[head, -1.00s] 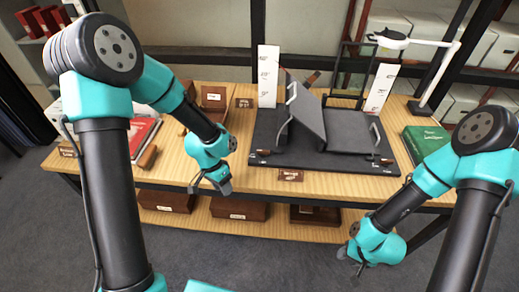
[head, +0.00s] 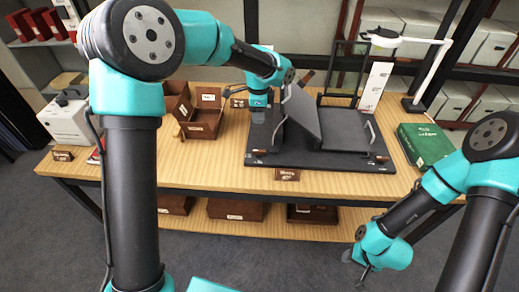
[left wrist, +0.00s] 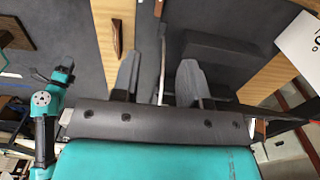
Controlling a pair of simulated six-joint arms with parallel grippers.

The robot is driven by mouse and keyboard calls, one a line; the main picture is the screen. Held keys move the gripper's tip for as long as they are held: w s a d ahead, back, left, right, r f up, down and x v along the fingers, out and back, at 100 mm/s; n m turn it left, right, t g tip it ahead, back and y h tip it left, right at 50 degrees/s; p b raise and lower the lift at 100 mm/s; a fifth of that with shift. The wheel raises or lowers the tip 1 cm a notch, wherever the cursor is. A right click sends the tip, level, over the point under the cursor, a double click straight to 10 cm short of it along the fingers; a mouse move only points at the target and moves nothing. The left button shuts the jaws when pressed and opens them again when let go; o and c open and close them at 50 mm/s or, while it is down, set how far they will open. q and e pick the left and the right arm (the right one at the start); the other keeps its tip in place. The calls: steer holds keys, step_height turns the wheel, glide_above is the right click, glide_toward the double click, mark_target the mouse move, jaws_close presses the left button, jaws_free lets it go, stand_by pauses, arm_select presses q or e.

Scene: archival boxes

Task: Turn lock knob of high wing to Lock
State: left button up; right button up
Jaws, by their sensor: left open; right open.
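The dark cradle (head: 320,163) stands on the table with its left wing (head: 303,110) tilted up high and its right wing (head: 345,130) lower. A small brown knob (head: 258,152) sits at the cradle's front left corner, and another (head: 382,158) at its front right. My left gripper (head: 258,115) is open, above the cradle's left edge beside the high wing and behind the left knob. In the left wrist view its fingers (left wrist: 158,82) are apart, with a thin pale bar (left wrist: 162,60) showing between them. My right gripper (head: 362,264) is open and empty, low in front of the table.
A white scale card (head: 375,86) and a lamp (head: 420,75) stand at the back right. A green box (head: 425,145) lies right of the cradle. Brown boxes (head: 202,122) stand to the left. A small brown sign (head: 287,174) is at the front.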

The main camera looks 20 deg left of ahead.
mark_target(259, 151)
arm_select(q)
step_height(259, 151, down, 18)
steer(key=shift+r, duration=0.25)
stand_by(0.5)
jaws_close()
